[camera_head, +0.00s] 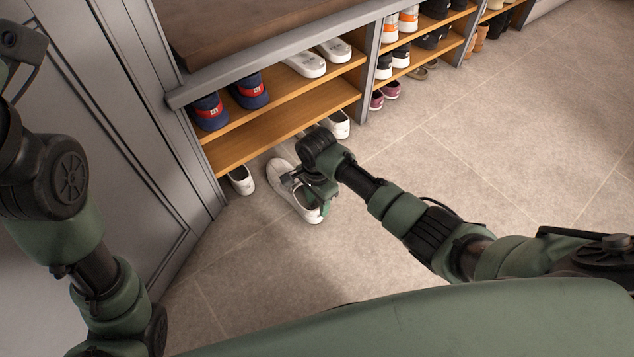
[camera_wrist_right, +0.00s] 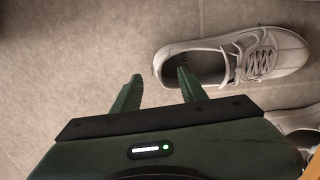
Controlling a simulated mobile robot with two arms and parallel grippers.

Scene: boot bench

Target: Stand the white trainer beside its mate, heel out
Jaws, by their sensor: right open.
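A white trainer (camera_head: 288,196) stands on the floor in front of the low shelf. Its toe points to the shelf and its heel out. My right gripper (camera_head: 323,205) is open at its heel end. In the right wrist view one finger overlaps the heel opening of the trainer (camera_wrist_right: 262,62), and the other is over bare floor; contact cannot be told.
More footwear fills the compartments to the right. A grey panelled wall (camera_head: 130,130) borders the left. The tiled floor (camera_head: 480,170) to the right is clear.

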